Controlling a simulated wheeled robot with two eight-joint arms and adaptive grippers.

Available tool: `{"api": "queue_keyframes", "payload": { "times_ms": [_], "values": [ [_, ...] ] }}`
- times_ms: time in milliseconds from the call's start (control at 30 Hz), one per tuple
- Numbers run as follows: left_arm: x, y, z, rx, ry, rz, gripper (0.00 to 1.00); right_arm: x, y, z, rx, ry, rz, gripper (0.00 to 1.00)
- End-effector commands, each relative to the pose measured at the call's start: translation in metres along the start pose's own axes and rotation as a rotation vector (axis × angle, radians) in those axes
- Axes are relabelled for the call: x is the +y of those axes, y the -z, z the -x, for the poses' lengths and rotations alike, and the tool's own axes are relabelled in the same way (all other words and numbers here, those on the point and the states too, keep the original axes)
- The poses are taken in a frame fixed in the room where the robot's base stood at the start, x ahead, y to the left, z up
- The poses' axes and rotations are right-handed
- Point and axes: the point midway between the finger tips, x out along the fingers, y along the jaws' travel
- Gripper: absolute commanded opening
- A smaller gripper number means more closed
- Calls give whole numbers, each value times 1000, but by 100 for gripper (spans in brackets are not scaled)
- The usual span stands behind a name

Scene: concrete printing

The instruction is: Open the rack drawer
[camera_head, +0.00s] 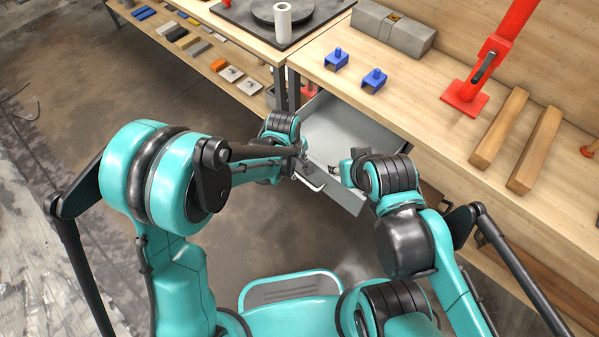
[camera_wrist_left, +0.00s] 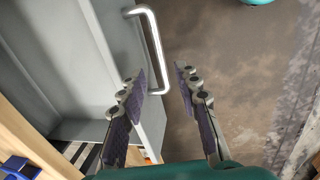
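The grey rack drawer (camera_head: 345,128) is pulled out from under the wooden worktop, and its inside shows in the head view. Its silver bar handle (camera_head: 309,183) is on the front panel; in the left wrist view the handle (camera_wrist_left: 152,38) stands out from the grey drawer (camera_wrist_left: 97,75). My left gripper (camera_head: 301,168) is at the drawer front close to the handle.
The worktop (camera_head: 425,112) above the drawer carries blue brackets (camera_head: 374,80), a grey block (camera_head: 392,27), a red stand (camera_head: 465,98) and two wooden bars (camera_head: 499,128). A shelf with small tools (camera_head: 178,34) is at the upper left.

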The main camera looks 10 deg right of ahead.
Motion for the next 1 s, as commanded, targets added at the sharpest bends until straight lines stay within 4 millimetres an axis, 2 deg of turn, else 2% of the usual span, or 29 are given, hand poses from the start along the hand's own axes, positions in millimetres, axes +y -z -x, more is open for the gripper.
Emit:
{"api": "queue_keyframes", "payload": {
  "times_ms": [100,333,1000],
  "values": [
    [0,0,25,0,0,0,32,0,0,0,0,0,0,40],
    [0,0,53,0,0,-1,32,0,0,0,0,0,0,40],
    [-1,1,59,2,-2,-4,32,0,0,0,0,0,0,40]
  ]
}}
